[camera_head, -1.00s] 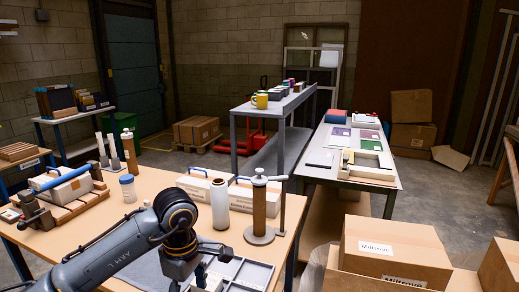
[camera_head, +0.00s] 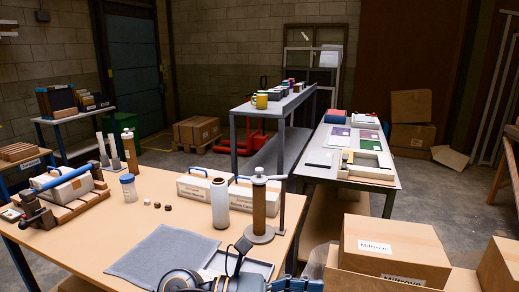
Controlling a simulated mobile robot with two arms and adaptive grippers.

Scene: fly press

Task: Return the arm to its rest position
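My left arm (camera_head: 180,281) is low at the bottom edge of the picture, with a round joint and dark parts in front of the near bench. Dark parts that may belong to my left gripper (camera_head: 240,256) overlap the grey tray; its fingers cannot be made out clearly, so I cannot tell whether it is open or shut. No held object can be made out. My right gripper is not in view.
The wooden bench (camera_head: 95,236) bears a grey mat (camera_head: 162,254), a grey tray (camera_head: 262,268), a white bottle (camera_head: 220,204), a brown cylinder on a stand (camera_head: 259,208), a jar (camera_head: 128,188) and small dark pieces (camera_head: 155,204). Cardboard boxes (camera_head: 395,245) stand at right.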

